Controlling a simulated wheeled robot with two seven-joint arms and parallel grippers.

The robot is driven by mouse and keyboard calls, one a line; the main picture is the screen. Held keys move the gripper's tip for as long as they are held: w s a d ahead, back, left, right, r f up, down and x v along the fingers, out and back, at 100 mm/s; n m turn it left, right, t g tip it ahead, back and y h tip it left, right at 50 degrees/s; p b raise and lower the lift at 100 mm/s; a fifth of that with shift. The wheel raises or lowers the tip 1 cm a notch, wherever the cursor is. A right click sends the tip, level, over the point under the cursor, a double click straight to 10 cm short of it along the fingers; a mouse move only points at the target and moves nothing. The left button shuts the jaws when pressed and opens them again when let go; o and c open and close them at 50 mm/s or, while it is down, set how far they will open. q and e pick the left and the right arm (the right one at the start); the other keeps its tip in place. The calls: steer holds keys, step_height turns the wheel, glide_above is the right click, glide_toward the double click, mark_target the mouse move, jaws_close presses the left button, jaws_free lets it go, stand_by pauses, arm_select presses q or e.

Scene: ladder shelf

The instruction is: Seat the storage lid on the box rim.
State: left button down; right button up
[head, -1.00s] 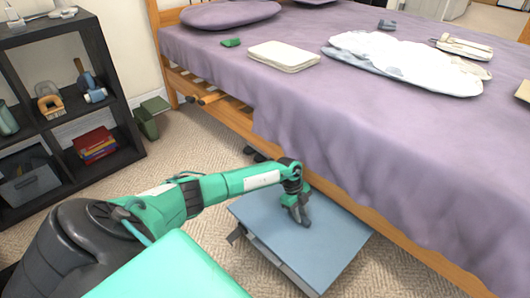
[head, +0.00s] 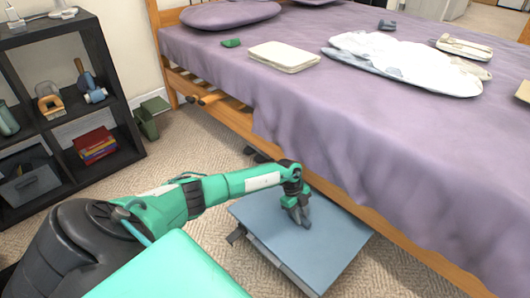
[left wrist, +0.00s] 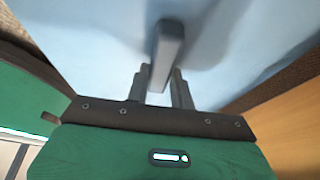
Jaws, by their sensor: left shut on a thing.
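The storage lid (head: 325,245) is a flat blue-grey panel beside the bed, low over the carpet. It covers the box (head: 274,264), of which only a narrow strip of the near left side and a dark latch show. The lid lies about level over the box; I cannot tell whether its edge touches the rim all round. My left gripper (head: 302,217) is over the lid's far half, shut on the lid's grey handle. In the left wrist view the handle (left wrist: 166,50) stands up from the blue lid between the fingers (left wrist: 160,88). My right gripper is out of view.
The bed (head: 400,150) with a purple cover and wooden side rail (head: 425,272) runs close along the lid's right side. A dark cube shelf (head: 120,120) stands at the left. Bare carpet (head: 150,180) lies between.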

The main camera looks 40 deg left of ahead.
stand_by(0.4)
arm_select(q)
steer(key=shift+p, duration=0.45)
steer(key=c, duration=1.5)
jaws_free()
steer(key=shift+r, duration=0.1)
steer(key=shift+p+v, duration=1.7)
steer(key=shift+p, duration=0.05)
steer(key=o, duration=0.5)
